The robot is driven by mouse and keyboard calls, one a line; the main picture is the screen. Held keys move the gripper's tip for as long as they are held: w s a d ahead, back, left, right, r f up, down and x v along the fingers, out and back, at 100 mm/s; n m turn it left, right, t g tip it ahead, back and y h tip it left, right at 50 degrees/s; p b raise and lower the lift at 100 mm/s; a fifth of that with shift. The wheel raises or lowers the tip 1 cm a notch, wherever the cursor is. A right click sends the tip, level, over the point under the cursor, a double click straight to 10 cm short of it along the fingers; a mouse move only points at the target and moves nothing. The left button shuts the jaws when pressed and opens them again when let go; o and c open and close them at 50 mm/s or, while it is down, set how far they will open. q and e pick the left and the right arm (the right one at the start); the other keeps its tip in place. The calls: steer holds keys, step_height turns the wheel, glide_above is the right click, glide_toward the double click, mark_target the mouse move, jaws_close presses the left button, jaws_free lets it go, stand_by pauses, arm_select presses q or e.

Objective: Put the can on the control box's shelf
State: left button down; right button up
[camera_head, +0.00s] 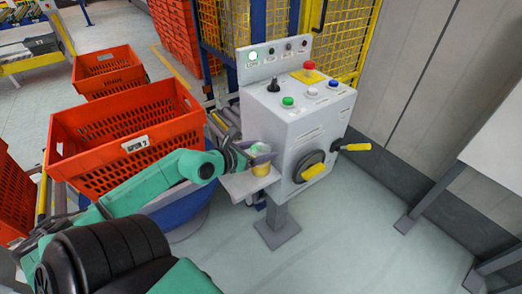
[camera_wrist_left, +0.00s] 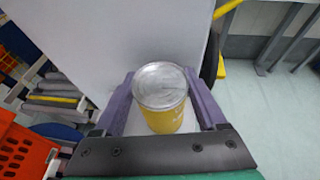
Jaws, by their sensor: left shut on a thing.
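The can (camera_wrist_left: 163,108) is yellow with a silver lid and stands upright between the purple fingers of my left gripper (camera_wrist_left: 160,105) in the left wrist view. The left gripper (camera_head: 257,154) is shut on it; in the head view the can (camera_head: 261,169) shows partly below the fingers. The shelf (camera_head: 247,184) is a small grey plate on the left side of the control box (camera_head: 295,125). The can is over or on the shelf; I cannot tell if its base touches. My right gripper is not in view.
The control box carries coloured buttons on top and a black wheel with yellow handles (camera_head: 314,172) in front. An orange tote (camera_head: 125,148) stands left of it on rollers. Yellow mesh fencing (camera_head: 340,35) is behind. The floor at front right is clear.

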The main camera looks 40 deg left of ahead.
arm_select(q)
jaws_free()
steer(key=shift+r, duration=0.15)
steer(key=shift+s, duration=0.35)
steer(key=b+v, duration=0.1)
steer(key=v, duration=1)
steer(key=shift+s+r+b, duration=0.15)
steer(key=shift+b, duration=0.25)
